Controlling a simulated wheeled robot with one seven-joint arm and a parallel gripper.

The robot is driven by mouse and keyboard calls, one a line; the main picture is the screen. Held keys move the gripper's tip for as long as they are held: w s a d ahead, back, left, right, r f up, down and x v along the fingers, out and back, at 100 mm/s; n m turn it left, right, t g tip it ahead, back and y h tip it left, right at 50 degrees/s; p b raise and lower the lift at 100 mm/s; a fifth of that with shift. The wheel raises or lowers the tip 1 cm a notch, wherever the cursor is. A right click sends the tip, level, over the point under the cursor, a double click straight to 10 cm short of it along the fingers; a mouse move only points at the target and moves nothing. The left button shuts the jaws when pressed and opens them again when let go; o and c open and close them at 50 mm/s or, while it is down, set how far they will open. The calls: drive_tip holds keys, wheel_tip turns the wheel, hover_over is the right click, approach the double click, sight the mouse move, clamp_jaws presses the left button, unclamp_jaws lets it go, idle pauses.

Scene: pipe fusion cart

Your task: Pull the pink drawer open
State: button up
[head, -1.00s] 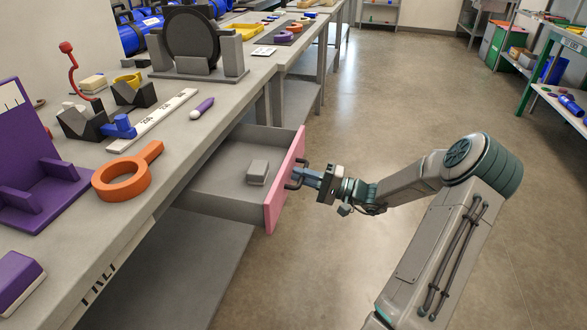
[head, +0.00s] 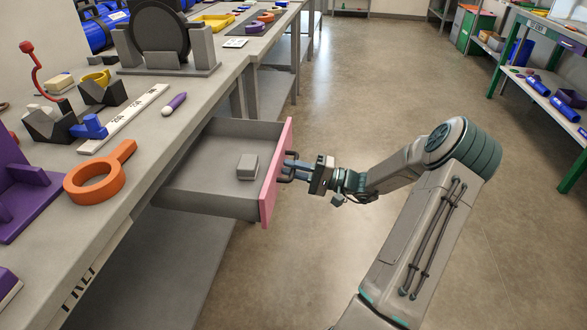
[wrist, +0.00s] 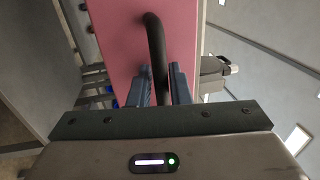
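The pink drawer front (head: 276,172) stands well out from the bench, and the grey drawer box (head: 195,189) behind it is open to view. A small grey block (head: 247,166) lies inside the drawer. My gripper (head: 291,168) is at the dark handle on the outer side of the pink front. In the wrist view the dark bar handle (wrist: 155,45) runs down between the blue fingers of my gripper (wrist: 161,84). The fingers are closed in on the handle. The pink front (wrist: 122,35) also fills the upper middle of the wrist view.
The bench top (head: 150,145) holds an orange ring tool (head: 98,180), a purple marker (head: 175,103), a white ruler bar (head: 125,118) and a dark disc in a grey stand (head: 160,35). Open floor (head: 370,90) lies to the right. A green-framed shelf (head: 545,80) stands far right.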

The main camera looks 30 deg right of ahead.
drive_tip(key=shift+d, duration=0.1)
drive_tip(key=p+v, duration=0.1)
drive_tip(key=v, duration=1.2)
drive_tip(key=shift+s+d, duration=0.2)
drive_tip(key=shift+s, duration=0.15)
